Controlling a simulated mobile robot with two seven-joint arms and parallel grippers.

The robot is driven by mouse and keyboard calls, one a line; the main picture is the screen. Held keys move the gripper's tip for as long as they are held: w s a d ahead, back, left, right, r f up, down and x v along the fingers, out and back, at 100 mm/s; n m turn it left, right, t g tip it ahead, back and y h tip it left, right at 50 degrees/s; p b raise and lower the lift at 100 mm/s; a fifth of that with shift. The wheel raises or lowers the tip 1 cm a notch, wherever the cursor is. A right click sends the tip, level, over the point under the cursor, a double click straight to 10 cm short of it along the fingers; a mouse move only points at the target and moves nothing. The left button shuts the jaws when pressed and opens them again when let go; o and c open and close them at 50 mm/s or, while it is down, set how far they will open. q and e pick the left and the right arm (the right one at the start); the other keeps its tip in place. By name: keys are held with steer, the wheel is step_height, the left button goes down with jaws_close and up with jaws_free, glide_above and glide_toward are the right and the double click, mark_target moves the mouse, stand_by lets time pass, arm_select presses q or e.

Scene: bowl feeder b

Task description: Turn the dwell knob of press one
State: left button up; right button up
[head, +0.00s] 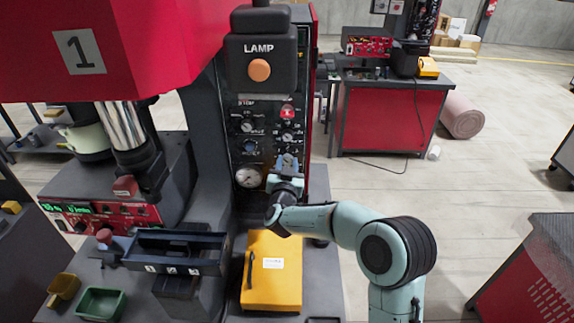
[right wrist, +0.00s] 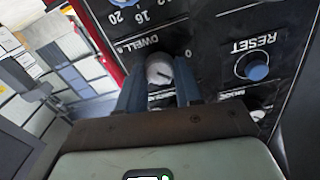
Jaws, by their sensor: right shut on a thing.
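Press one (head: 150,50) is the large red machine marked 1, with a black control panel (head: 236,110) on its right side. In the right wrist view the dwell knob (right wrist: 159,69) is a round light-grey knob beside the word DWELL and a printed number scale. My right gripper (head: 287,162) is at the lower right of the panel, and in the right wrist view (right wrist: 160,88) its two fingers are shut on the knob from both sides. In the head view the gripper hides the knob. My left gripper is not in view.
A blue RESET button (right wrist: 257,70) sits to the right of the knob. A pressure gauge (head: 249,177) is left of the gripper. A yellow box (head: 272,285) lies below my forearm. An orange LAMP button (head: 259,70) hangs above the panel. Open floor lies to the right.

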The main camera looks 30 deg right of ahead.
steer(key=shift+f+m+b, duration=0.1)
steer(key=shift+m+b, duration=0.2)
steer(key=shift+b, duration=0.05)
steer(key=m+b, duration=0.6)
steer(key=m, duration=0.1)
steer(key=shift+s+d, duration=0.1)
steer(key=m+b, duration=0.2)
steer(key=m, duration=0.1)
steer(key=m+b, duration=0.3)
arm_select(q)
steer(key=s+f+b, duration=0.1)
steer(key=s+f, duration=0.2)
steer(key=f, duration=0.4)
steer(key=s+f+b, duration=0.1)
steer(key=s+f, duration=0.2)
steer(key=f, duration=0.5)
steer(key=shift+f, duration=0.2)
arm_select(e)
steer(key=shift+m, duration=2)
arm_select(q)
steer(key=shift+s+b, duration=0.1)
steer(key=shift+b, duration=0.2)
arm_select(e)
steer(key=o, duration=1)
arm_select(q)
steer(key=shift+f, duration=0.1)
arm_select(e)
steer(key=shift+o, duration=0.2)
steer(key=shift+y, duration=0.4)
